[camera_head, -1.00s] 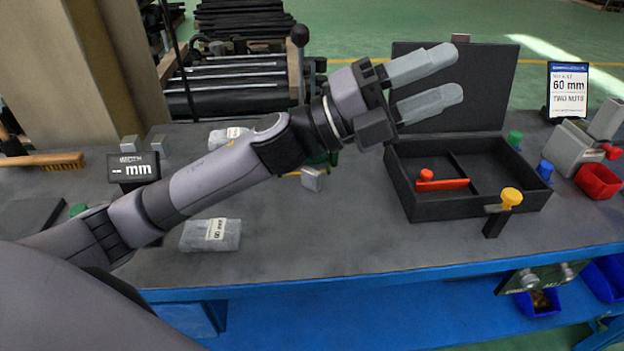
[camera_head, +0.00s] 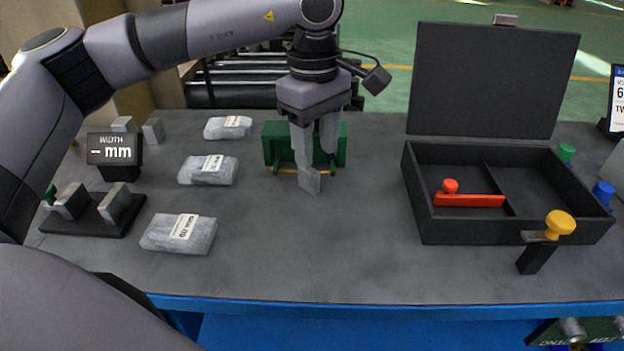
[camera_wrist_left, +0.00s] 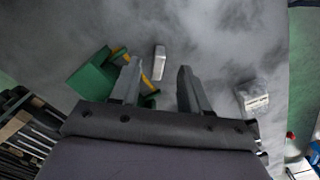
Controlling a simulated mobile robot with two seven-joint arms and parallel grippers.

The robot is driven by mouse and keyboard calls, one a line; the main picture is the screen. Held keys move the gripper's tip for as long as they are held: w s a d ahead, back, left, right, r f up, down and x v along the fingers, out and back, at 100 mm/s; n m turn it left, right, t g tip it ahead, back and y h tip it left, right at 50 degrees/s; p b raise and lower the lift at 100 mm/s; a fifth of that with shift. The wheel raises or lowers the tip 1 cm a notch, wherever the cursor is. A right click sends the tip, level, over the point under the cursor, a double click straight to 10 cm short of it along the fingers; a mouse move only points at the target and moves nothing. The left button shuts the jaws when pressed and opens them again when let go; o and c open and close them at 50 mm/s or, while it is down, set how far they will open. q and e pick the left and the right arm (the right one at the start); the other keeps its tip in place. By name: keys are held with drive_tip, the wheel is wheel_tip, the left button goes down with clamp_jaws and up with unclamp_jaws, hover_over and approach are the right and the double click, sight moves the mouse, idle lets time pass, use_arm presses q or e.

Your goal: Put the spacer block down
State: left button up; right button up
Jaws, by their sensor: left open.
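The spacer block (camera_wrist_left: 160,62) is a small silver-grey block on the grey bench top. In the left wrist view it shows in the gap between my fingers, beyond the tips. In the head view a light grey piece that looks like it (camera_head: 310,183) shows at the lower fingertip, partly hidden. My left gripper (camera_head: 318,165) is open and points down over the block; I cannot tell whether a finger touches it. The green stand (camera_head: 275,146) with a yellow line is just behind the fingers, and also left of them in the wrist view (camera_wrist_left: 92,78). My right gripper is not in view.
Several labelled bags (camera_head: 178,233) lie left of the gripper. A width display (camera_head: 111,150) and a dark gauge base (camera_head: 90,222) stand further left. An open black case (camera_head: 455,232) with a red tool is at right. The bench front centre is clear.

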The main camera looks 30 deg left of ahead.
sight(311, 175)
use_arm(q)
drive_tip(key=shift+a+f, duration=0.1)
drive_tip(key=shift+a, duration=0.35)
drive_tip(key=shift+f, duration=0.35)
wheel_tip(311, 175, down, 6)
drive_tip(key=shift+w+a, duration=0.15)
clamp_jaws()
